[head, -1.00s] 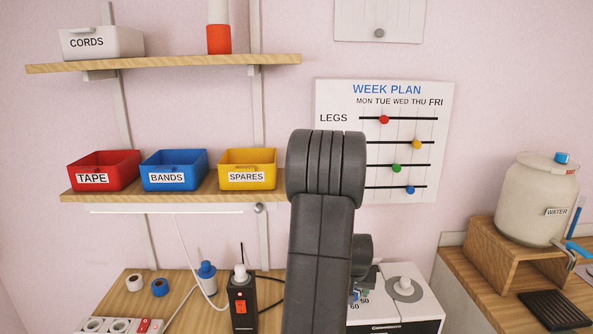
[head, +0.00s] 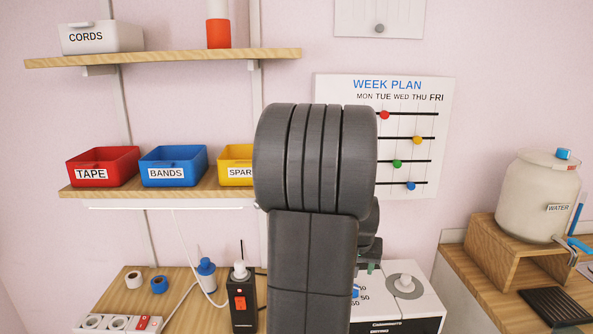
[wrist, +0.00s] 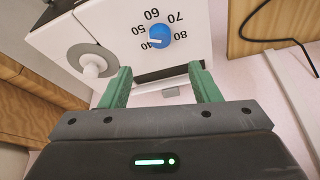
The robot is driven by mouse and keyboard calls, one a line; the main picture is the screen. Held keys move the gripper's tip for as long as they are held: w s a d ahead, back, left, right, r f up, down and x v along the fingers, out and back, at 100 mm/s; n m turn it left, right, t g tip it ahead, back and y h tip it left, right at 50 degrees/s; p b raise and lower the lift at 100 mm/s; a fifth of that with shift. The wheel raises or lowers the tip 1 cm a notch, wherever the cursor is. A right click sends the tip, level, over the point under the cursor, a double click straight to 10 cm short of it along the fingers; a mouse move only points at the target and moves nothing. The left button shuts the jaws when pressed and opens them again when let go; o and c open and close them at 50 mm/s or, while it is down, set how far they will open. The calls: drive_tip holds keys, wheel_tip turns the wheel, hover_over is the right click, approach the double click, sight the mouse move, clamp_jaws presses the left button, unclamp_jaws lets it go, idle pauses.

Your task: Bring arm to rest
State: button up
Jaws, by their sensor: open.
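My gripper (wrist: 161,88) shows in the wrist view with its two green fingers spread apart and nothing between them. Beyond the fingers is a white box-shaped device (wrist: 105,28) with a blue dial knob (wrist: 160,36) and printed numbers around it. A grey disc with a white knob (wrist: 93,65) is on the device's left in that view. In the head view my arm rises in the middle and hides the gripper's fingertips and part of the white device (head: 425,305).
A shelf holds a red TAPE bin (head: 102,167), a blue BANDS bin (head: 173,167) and a partly hidden yellow SPARES bin (head: 236,164). A black box with a red switch (head: 242,303) stands left of my arm. A WATER jar (head: 538,200) stands on a wooden stand at right.

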drive_tip(key=p+x, duration=0.1)
drive_tip(key=x, duration=1)
drive_tip(key=shift+w+f, duration=0.15)
drive_tip(key=shift+w+d+f+p, duration=0.1)
drive_tip(key=shift+w+p, duration=0.05)
drive_tip(key=shift+p, duration=0.25)
drive_tip(key=shift+n+p, duration=0.3)
drive_tip(key=shift+n, duration=0.2)
drive_tip(key=shift+n+y, duration=0.4)
drive_tip(key=shift+n, duration=0.1)
drive_tip(key=s+f+b+v, duration=0.1)
drive_tip(key=s+b+v, duration=0.1)
drive_tip(key=v, duration=1.2)
drive_tip(key=shift+s+d, duration=0.45)
drive_tip(key=shift+s, duration=0.15)
